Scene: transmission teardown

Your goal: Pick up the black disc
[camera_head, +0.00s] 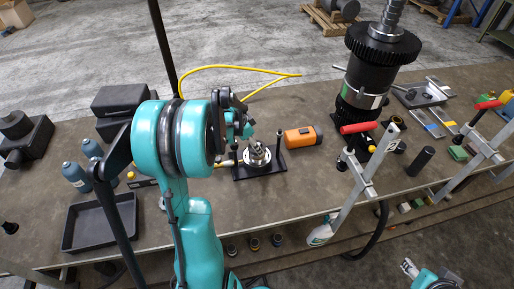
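A wide black toothed disc (383,43) sits high on the upright black shaft assembly at the right of the bench, with a threaded metal shaft rising above it. A small black ring (396,122) lies beside its foot. I cannot tell which of these is the task's black disc. My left gripper (240,128) is beside the metal part in the black fixture (259,169), well left of the assembly. The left arm partly hides it, so its opening is unclear. A teal part of my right arm shows at the bottom right; its gripper is not clearly visible.
Red-handled clamps (358,128) stand along the front edge near the assembly. An orange-black tool (302,137) lies between the fixture and the assembly. A yellow hose (235,67) curves behind. A black tray (85,232) and blue bottles (75,173) are at the left.

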